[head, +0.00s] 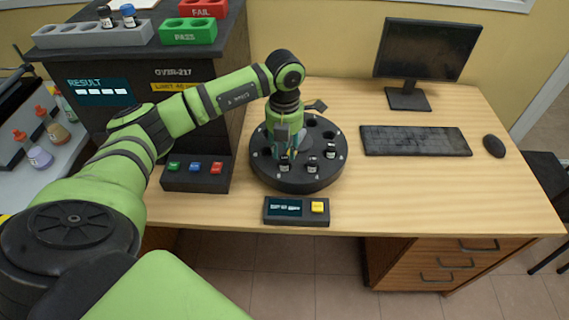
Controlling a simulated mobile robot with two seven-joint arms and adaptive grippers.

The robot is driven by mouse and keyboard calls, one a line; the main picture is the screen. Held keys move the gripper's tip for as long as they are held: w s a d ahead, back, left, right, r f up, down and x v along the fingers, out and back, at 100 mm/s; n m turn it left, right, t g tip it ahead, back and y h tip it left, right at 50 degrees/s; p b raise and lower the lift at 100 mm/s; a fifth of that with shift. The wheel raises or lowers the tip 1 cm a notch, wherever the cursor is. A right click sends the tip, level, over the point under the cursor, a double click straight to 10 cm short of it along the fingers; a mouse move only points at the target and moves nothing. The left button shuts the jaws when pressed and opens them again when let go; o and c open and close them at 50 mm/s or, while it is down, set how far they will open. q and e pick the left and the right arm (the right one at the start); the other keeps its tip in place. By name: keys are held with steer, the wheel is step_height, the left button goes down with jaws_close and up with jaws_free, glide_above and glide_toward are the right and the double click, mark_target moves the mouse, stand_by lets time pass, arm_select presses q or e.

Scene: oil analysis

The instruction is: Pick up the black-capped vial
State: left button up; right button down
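A round black carousel (262,172) stands on the desk, with holes around its top. Several small vials with dark caps sit in its front part: one at the front middle (312,165), one to its right (330,152) and one to its left (285,165). My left gripper (286,152) points down over the carousel, at the left one of these vials. Its fingers overlap that vial in the picture. Whether they are closed on it is too small to tell. My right gripper is not in view.
A grey rack (80,36) with two vials, a green PASS block (188,36) and a red FAIL block (203,8) are on the dark cabinet. A button box (196,176), small display (297,212), keyboard (415,141), monitor (428,50) and mouse (494,146) are on the desk. The right front desk is clear.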

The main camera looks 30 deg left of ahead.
mark_target(285, 157)
arm_select(q)
steer(key=shift+w+f+p, duration=0.1)
steer(key=shift+f+p, duration=0.4)
steer(key=shift+f, duration=1.7)
jaws_close()
steer(key=shift+r, duration=0.1)
